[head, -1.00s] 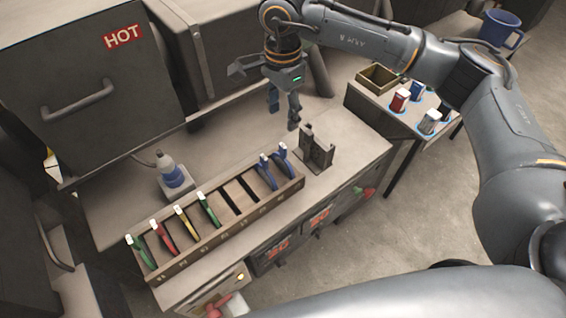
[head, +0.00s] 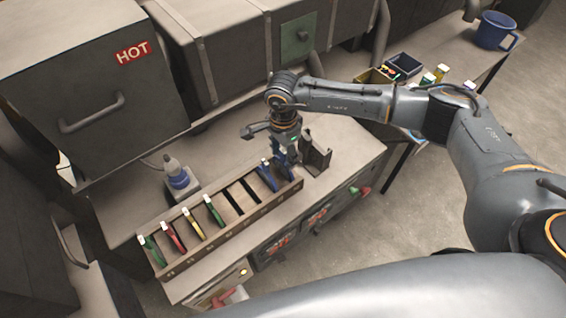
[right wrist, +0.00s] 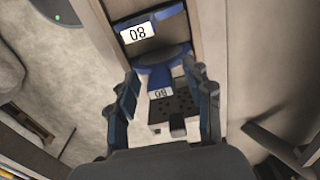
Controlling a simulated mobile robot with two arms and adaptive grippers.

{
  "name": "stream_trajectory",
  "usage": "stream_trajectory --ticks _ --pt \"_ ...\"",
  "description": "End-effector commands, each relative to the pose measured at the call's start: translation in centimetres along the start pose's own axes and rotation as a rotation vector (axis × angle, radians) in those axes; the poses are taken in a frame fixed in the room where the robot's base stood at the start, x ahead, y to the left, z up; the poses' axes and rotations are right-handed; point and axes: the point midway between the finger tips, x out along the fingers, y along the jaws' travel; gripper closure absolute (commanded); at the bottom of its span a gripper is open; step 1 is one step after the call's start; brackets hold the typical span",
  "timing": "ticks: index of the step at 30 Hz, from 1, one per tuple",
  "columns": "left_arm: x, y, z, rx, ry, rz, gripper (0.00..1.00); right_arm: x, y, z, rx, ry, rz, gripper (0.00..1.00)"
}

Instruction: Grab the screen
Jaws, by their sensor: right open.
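The wooden rack (head: 222,235) on the bench holds several screens with coloured handles and white labels: green, red, yellow, green, then blue ones at the right end. One blue screen (head: 268,178) shows left of my right gripper (head: 284,158). The gripper is over the rack's right end and hides most of the other blue screen there. In the right wrist view, the open fingers of the gripper (right wrist: 163,100) stand either side of a blue screen (right wrist: 160,78) with an upside-down label. Contact is not clear. The neighbouring blue screen (right wrist: 152,28) lies beyond. My left gripper is out of view.
A dark upright holder (head: 317,156) stands close beside the gripper at the rack's right end. A side table at right carries small boxes (head: 403,66), jars and a blue mug (head: 494,30). A HOT oven (head: 85,80) stands behind left.

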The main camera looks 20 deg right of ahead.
Motion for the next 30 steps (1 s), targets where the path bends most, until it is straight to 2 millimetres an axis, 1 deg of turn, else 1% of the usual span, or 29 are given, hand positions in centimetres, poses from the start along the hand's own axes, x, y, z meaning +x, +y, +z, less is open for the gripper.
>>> stream_trajectory --ticks 6,7,8,9,11,12,14,25,28,30 --pt "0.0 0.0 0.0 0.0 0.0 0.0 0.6 0.2 0.0 0.0 0.0 0.001 -0.001 0.49" --pt "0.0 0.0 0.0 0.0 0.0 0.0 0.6 0.2 0.0 0.0 0.0 0.0 -0.001 0.53" --pt "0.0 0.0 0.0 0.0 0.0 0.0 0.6 0.2 0.0 0.0 0.0 0.0 -0.001 0.59" --pt "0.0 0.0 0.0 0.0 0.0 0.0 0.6 0.2 0.0 0.0 0.0 0.0 -0.001 0.67" --pt "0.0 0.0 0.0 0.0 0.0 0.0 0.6 0.1 0.0 0.0 0.0 0.0 -0.001 0.8" --pt "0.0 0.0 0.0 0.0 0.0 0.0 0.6 0.1 0.0 0.0 0.0 0.0 -0.001 0.88" --pt "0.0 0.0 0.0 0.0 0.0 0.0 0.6 0.1 0.0 0.0 0.0 0.0 -0.001 1.0" --pt "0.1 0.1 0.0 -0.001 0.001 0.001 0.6 0.0 -0.1 0.0 0.0 0.0 -0.002 1.0" --pt "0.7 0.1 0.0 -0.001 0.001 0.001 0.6 -0.8 -0.2 0.0 0.0 -0.001 -0.006 1.0" --pt "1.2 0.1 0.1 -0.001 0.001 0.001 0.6 -1.9 -0.2 0.0 -0.002 0.0 -0.008 1.0"
